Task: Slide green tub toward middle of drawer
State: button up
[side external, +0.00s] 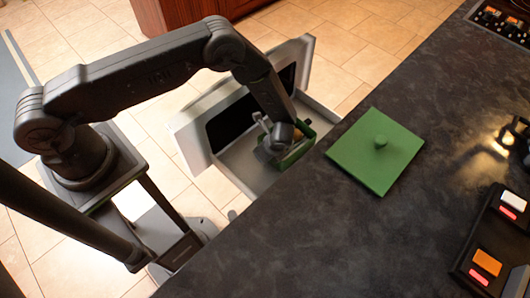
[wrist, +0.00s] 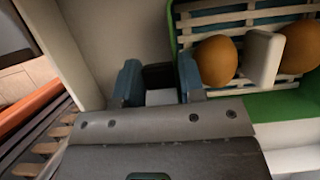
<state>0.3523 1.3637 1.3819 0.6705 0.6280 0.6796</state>
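The green tub (side external: 299,153) sits inside the pulled-out drawer (side external: 238,174), at the end near the counter, partly hidden by my arm. In the wrist view the tub (wrist: 275,104) is at the upper right, with a slatted inside holding rounded orange-brown items and a pale block. The drawer's pale floor (wrist: 112,32) is bare to the tub's left. My gripper (wrist: 159,82) is down in the drawer beside the tub, fingers apart. Its right finger is close against the tub's left edge; I cannot tell whether it touches. In the side view my gripper (side external: 270,143) is mostly hidden.
The drawer's front panel (side external: 218,121) stands upright on the far side. Dark trays with coloured blocks (side external: 488,262) are at the lower right. Tiled floor surrounds the drawer.

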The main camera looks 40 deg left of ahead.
jog(key=o, duration=0.5)
jog(key=v, duration=1.4)
jog(key=shift+f, duration=0.1)
jog(key=s+a+r+n+t+h, duration=0.1)
jog(key=a+r+n, duration=0.2)
jog(key=r, duration=0.6)
jog(key=s+a+r+n+h, duration=0.1)
jog(key=s+a+r+n, duration=0.15)
jog(key=r, duration=0.65)
jog(key=a+r+n+t+h, duration=0.15)
jog(key=r+n, duration=0.25)
jog(key=r, duration=0.5)
jog(key=s+a+r+n+t, duration=0.1)
jog(key=s+r+n, duration=0.2)
jog(key=s, duration=0.2)
jog(key=s+a+r+n+t, duration=0.1)
jog(key=s+a+r+n, duration=0.1)
jog(key=s, duration=0.4)
jog(key=s+a+r+n+t+h, duration=0.1)
jog(key=s+a+r+n, duration=0.1)
jog(key=s+r+n, duration=0.2)
jog(key=shift+s+a, duration=0.25)
jog(key=shift+s, duration=0.45)
